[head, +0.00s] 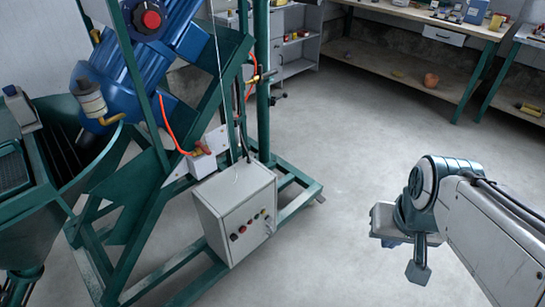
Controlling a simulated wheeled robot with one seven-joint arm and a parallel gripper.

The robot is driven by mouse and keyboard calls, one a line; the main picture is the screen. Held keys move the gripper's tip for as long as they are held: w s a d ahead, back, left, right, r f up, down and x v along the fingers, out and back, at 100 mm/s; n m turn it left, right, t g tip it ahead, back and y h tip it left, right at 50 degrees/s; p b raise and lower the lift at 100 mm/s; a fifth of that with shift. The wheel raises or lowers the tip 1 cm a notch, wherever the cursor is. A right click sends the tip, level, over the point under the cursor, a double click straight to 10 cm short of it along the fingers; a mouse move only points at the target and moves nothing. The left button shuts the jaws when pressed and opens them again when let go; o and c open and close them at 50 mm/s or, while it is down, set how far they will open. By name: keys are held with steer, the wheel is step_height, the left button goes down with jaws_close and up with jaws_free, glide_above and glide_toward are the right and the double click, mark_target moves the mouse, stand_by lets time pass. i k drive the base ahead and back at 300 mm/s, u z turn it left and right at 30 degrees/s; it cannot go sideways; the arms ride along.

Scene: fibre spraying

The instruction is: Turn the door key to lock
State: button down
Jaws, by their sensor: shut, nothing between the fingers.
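A light grey control cabinet (222,222) stands on the green frame in the middle of the head view. Its front door carries a row of small knobs and buttons. A small pale part (269,224) near the door's right edge may be the door key, but it is too small to tell its shape or turn. My gripper (418,272) is at the lower right, pointing down, shut and empty. It is well to the right of the cabinet and touches nothing. The arm hides part of the gripper.
A green frame with a blue motor (150,60) rises behind and left of the cabinet. A green hopper (40,225) is at the left. Workbenches (415,75) stand at the back right. The grey floor (350,150) between cabinet, benches and arm is clear.

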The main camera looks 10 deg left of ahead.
mark_target(268, 219)
steer(key=u, duration=0.55)
steer(key=k, duration=0.65)
steer(key=u, duration=0.7)
steer(key=i, duration=0.65)
steer(key=z, duration=0.8)
steer(key=i, duration=0.75)
steer(key=z, duration=0.85)
